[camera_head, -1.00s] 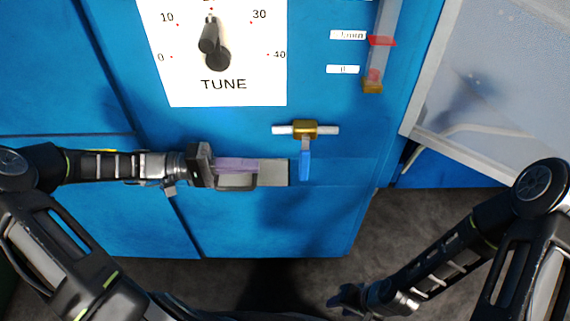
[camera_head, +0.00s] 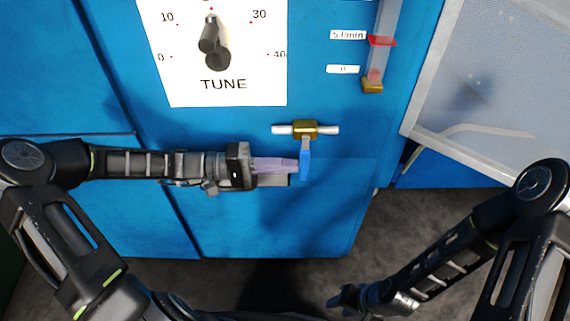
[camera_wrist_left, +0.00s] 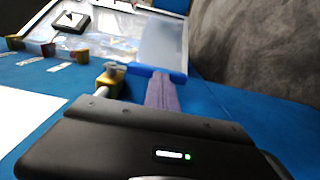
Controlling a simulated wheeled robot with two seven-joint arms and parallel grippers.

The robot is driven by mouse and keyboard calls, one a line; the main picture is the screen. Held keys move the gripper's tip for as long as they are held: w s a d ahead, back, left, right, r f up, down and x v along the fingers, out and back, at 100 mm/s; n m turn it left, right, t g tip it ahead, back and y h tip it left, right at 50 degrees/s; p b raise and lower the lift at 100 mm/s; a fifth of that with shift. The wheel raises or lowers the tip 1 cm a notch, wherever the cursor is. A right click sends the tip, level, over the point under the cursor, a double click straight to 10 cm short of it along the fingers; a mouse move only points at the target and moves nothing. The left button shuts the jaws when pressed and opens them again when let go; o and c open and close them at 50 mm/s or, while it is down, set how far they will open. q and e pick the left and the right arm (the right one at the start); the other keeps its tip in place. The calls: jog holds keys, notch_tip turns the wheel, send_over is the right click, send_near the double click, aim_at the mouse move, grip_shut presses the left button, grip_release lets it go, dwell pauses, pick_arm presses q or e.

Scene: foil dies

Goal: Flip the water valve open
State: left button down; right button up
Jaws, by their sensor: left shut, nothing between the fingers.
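The water valve is a brass body (camera_head: 305,129) on a short horizontal silver pipe on the blue cabinet front. Its blue lever (camera_head: 305,163) hangs straight down. My left gripper (camera_head: 294,165) is shut and empty, its purple fingers pointing right, with the tips at the lever's left side; I cannot tell whether they touch. In the left wrist view the purple fingers (camera_wrist_left: 162,93) reach the blue lever (camera_wrist_left: 156,71), beside the brass body (camera_wrist_left: 110,80). My right gripper (camera_head: 345,299) is low, over the floor and away from the valve; its jaw state is unclear.
A white TUNE panel (camera_head: 225,95) with a black knob (camera_head: 214,45) sits above left of the valve. A flow tube (camera_head: 380,60) with a red marker is above right. A grey-framed translucent panel (camera_head: 490,80) stands at the right. Cabinet front below the lever is clear.

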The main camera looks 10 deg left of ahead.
aim_at(300, 168)
pick_arm(q)
jog(key=shift+f, duration=0.1)
jog(key=d, duration=0.1)
jog(key=d+h, duration=0.1)
jog(key=w+d, duration=0.1)
jog(key=shift+d+f+h, duration=0.1)
jog(key=shift+f+h, duration=0.2)
jog(key=shift+f, duration=0.1)
jog(key=w+d+r+h+p, duration=0.1)
jog(key=d+r, duration=0.2)
jog(key=d, duration=0.4)
jog(key=shift+w+d+t, duration=0.2)
jog(key=shift+w+t, duration=0.1)
jog(key=shift+w, duration=0.1)
jog(key=shift+h, duration=0.3)
dwell(0.4)
